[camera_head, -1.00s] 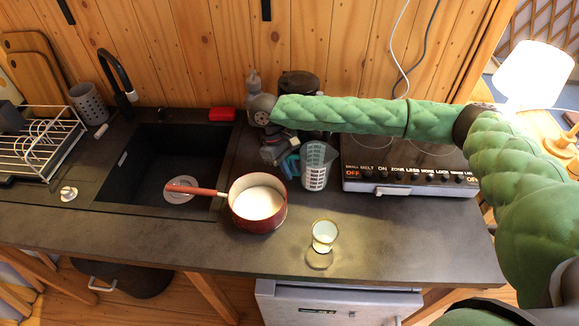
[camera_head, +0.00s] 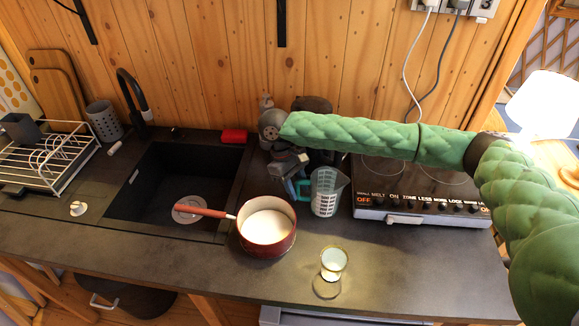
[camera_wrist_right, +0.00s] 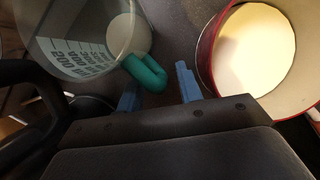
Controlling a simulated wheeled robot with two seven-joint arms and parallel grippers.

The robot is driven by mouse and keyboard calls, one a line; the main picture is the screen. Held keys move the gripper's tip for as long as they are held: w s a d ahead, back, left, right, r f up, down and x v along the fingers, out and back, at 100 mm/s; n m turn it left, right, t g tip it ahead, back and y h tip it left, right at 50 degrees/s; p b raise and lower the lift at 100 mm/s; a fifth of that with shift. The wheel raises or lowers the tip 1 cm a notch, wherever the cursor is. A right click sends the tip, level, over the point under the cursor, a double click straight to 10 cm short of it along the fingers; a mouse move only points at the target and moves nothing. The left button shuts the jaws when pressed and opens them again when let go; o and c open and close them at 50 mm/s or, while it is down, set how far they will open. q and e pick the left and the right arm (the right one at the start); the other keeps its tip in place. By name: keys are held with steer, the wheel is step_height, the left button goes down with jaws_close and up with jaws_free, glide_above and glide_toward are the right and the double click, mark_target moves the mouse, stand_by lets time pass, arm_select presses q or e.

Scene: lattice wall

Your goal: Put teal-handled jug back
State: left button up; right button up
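The clear measuring jug (camera_head: 327,192) with white markings stands upright on the dark counter, left of the hob. Its teal handle (camera_wrist_right: 146,72) faces my right gripper. My right gripper (camera_head: 297,188) is low over the counter between the jug and the red pot. In the right wrist view its two blue fingers (camera_wrist_right: 160,90) are apart, with nothing clasped between them. The handle's end is close to the left finger; I cannot tell whether they touch. My left gripper is not in view.
The red pot (camera_head: 266,230) with pale contents stands close on the left, its handle over the sink (camera_head: 160,185). A glass (camera_head: 333,262) stands in front. The hob (camera_head: 420,200) is right of the jug. The front right counter is clear.

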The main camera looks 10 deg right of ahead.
arm_select(q)
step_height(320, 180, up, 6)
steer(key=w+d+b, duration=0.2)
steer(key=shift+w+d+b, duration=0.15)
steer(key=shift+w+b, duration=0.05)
steer(key=shift+b, duration=0.2)
arm_select(e)
steer(key=v, duration=0.9)
steer(key=shift+w+r, duration=0.2)
steer(key=shift+r, duration=0.1)
steer(key=shift+a, duration=0.1)
